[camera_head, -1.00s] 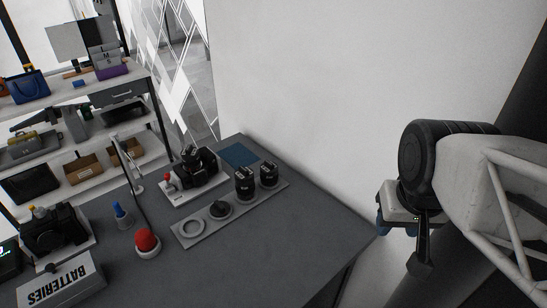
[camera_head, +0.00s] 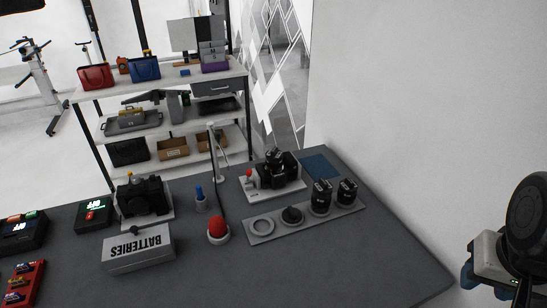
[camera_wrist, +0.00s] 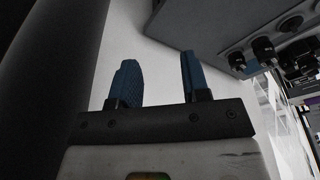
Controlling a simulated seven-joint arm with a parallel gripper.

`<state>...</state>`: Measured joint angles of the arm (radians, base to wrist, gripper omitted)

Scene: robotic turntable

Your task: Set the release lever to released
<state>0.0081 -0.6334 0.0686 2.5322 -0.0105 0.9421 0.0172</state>
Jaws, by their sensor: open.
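No part is labelled as the release lever. A small red knob (camera_head: 251,178) stands at the left end of the light plate (camera_head: 256,193) under a black camera (camera_head: 282,170), and it may belong to the lever. Whether it is set or released cannot be told. My gripper (camera_wrist: 158,66) is open and empty, its two blue fingers apart in the wrist view. In the head view my gripper (camera_head: 482,284) is at the far right, beyond the table's right edge and well away from the camera.
The grey table (camera_head: 340,275) also bears a lens tray (camera_head: 260,240), a red dome (camera_head: 218,229), a blue-capped bottle (camera_head: 200,199), a batteries box (camera_head: 138,249) and a second camera (camera_head: 143,197). A white wall (camera_head: 410,110) stands along the right. The table's front right is clear.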

